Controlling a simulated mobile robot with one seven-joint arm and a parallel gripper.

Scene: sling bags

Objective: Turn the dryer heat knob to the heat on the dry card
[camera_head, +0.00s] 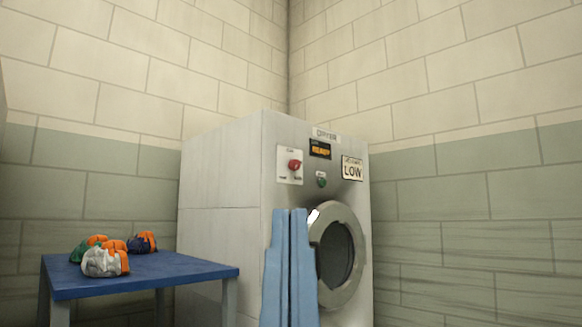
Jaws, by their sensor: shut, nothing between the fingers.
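The white dryer (222,180) stands in the room's corner. Its red heat knob (294,164) sits on a small white plate (286,178) at the upper left of the front; the plate's lettering is too small to read. The dry card (352,172), at the upper right of the front, reads "LOW". My gripper (289,213), two long blue fingers pointing up, appears below the knob, apart from it in the picture. The fingers are side by side, shut and empty. They cover part of the dryer's lower front.
A dark display (320,150) with orange lettering and a green button (321,180) are right of the knob. The round door (350,289) is below. A blue table (150,276) at left bears several bundled bags (105,262). The right wall side looks clear.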

